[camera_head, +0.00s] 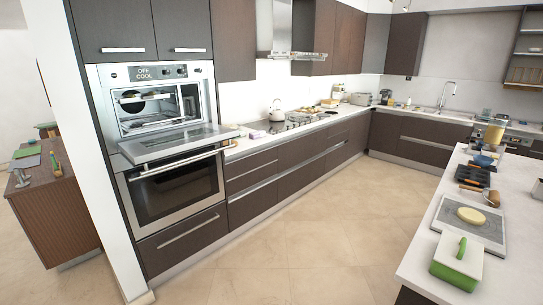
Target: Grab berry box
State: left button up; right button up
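No box can be told for sure as the berry box, as no berries show. A box with a white lid, a green handle and a green lower part (457,261) stands at the near end of the white island counter (416,262), at lower right. Its lid is on and its inside is hidden. A small lilac packet (258,134) lies on the back counter left of the cooktop, too small to identify. Neither of my grippers is in view.
The upper oven's door (180,143) is folded down open; the lower oven (177,190) is shut. A grey board with a round yellow item (471,215) lies behind the green and white box. The tiled floor (285,240) between the ovens and the island is clear.

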aim_at(257, 135)
jog(key=i+u, duration=0.4)
jog(key=i, duration=1.2)
jog(key=i+z, duration=0.45)
jog(key=i, duration=0.3)
jog(key=i+j+z, duration=0.2)
jog(key=i+z, duration=0.25)
jog(key=i, duration=0.25)
